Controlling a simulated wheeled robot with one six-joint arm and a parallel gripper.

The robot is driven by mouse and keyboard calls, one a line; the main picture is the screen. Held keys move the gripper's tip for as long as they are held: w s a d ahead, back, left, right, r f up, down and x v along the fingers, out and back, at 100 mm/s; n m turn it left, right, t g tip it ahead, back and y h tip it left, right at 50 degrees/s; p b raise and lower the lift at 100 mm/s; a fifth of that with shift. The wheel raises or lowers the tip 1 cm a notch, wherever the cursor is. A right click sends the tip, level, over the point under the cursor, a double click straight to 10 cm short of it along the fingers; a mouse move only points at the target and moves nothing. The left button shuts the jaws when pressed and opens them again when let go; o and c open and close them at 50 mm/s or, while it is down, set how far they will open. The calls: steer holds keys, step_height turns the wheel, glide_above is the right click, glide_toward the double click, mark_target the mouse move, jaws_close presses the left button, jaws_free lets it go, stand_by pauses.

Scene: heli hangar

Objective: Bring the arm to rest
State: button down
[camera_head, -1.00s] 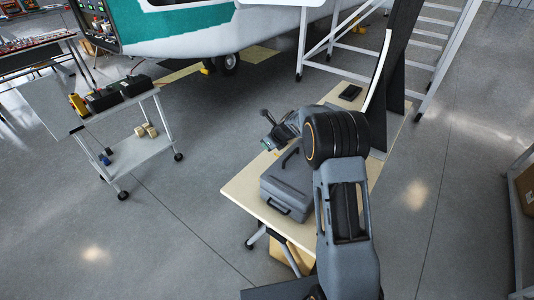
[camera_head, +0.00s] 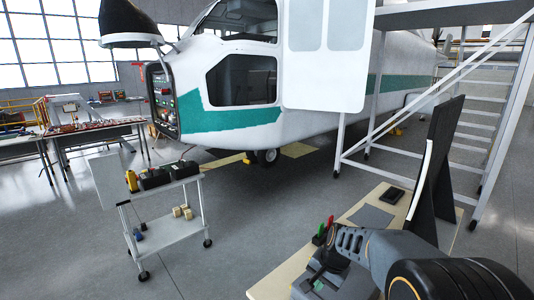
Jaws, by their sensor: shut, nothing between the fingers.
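My arm reaches in from the lower right corner, with a thick black joint closest to the camera. My gripper (camera_head: 328,238) is at the far end of the grey slotted link, over the pale work table (camera_head: 279,281). It looks shut and empty. Its fingertips are small and partly mixed with red and green tool-like pieces (camera_head: 319,238) beside them, so I cannot tell whether they touch. A grey case (camera_head: 345,284) lies on the table under the arm, partly hidden by it.
A dark upright panel (camera_head: 440,165) and a small black object (camera_head: 394,195) are on the table. A white stair frame (camera_head: 490,130) stands behind. A white trolley (camera_head: 165,233) stands left, with open floor between it and the table. A helicopter (camera_head: 235,110) fills the back.

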steer(key=s+d+r+n+t+h, duration=0.1)
steer(key=s+r+n, duration=0.2)
steer(key=s+r, duration=0.2)
steer(key=s+d+r+n+t+h, duration=0.1)
steer(key=s+r+n, duration=0.3)
steer(key=s, duration=0.7)
steer(key=shift+r+t+h, duration=0.3)
steer(key=shift+r+t, duration=0.25)
steer(key=shift+t, duration=0.05)
